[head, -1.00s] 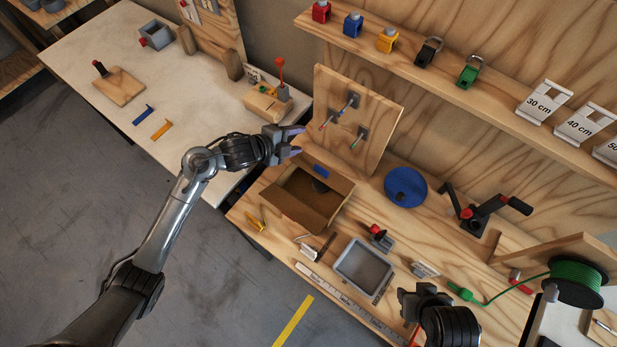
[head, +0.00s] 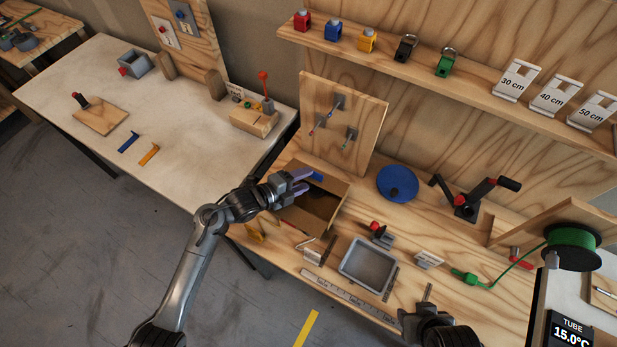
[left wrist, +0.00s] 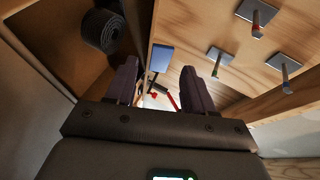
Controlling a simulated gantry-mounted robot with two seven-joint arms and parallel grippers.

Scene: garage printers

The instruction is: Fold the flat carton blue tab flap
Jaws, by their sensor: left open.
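The open brown carton (head: 333,212) sits on the wooden workbench. Its flap with the blue tab (head: 317,177) is on the far side, folded outward from the opening. My left gripper (head: 303,182) is open and empty over the carton's left part, its fingertips close to the blue tab. In the left wrist view the blue tab (left wrist: 161,58) shows beyond and between the two fingers (left wrist: 160,85); I see no contact. A dark roll (left wrist: 102,30) lies inside the carton. My right gripper (head: 428,293) is at the bottom of the head view; its jaw opening is unclear.
An upright board with pegs (head: 342,115) stands close behind the carton. A blue disc (head: 397,184) lies right of it.

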